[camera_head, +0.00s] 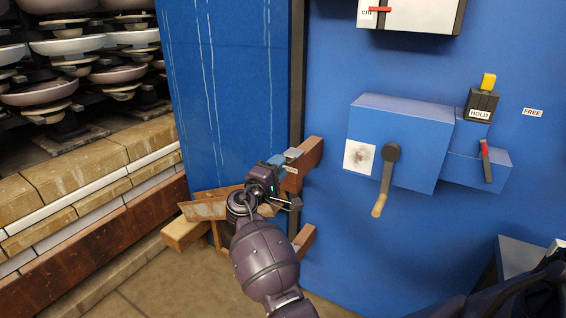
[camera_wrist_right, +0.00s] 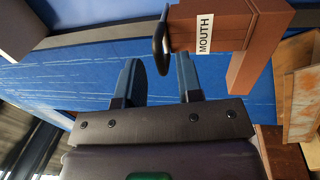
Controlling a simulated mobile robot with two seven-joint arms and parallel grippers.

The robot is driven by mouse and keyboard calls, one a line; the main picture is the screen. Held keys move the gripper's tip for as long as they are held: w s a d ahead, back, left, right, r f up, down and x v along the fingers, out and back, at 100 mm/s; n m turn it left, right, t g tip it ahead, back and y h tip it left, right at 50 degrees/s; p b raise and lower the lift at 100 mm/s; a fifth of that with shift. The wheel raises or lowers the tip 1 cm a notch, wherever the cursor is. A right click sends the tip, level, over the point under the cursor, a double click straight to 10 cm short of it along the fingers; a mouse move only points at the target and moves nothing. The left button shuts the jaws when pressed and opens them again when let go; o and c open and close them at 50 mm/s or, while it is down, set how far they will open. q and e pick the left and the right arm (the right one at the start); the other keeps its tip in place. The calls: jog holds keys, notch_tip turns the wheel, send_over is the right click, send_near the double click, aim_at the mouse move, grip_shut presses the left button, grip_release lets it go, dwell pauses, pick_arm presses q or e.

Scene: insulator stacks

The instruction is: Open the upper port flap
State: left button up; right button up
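The upper port (camera_head: 306,156) is a brown wooden box on the edge of the blue panel in the head view. In the right wrist view the brown port (camera_wrist_right: 226,28) carries a white "MOUTH" label. A dark rounded piece (camera_wrist_right: 160,42), perhaps the flap or its handle, stands by the port's left end, just beyond the fingertips. My right gripper (camera_head: 281,180) is at the port's left end; its hand hides part of it. In the wrist view the right gripper (camera_wrist_right: 158,68) is open, with nothing seen between its fingers. My left gripper is not in view.
A lower brown port (camera_head: 303,241) sits below, near a wooden trough (camera_head: 212,206). The blue panel (camera_head: 330,240) carries a box with a crank handle (camera_head: 384,185) and a HOLD switch (camera_head: 481,105). Stacked insulators (camera_head: 65,45) and timber blocks fill the left.

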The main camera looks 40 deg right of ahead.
aim_at(290, 156)
jog(key=shift+x, duration=1.35)
grip_shut()
jog(key=shift+w+a+r, duration=0.1)
jog(key=shift+r, duration=0.05)
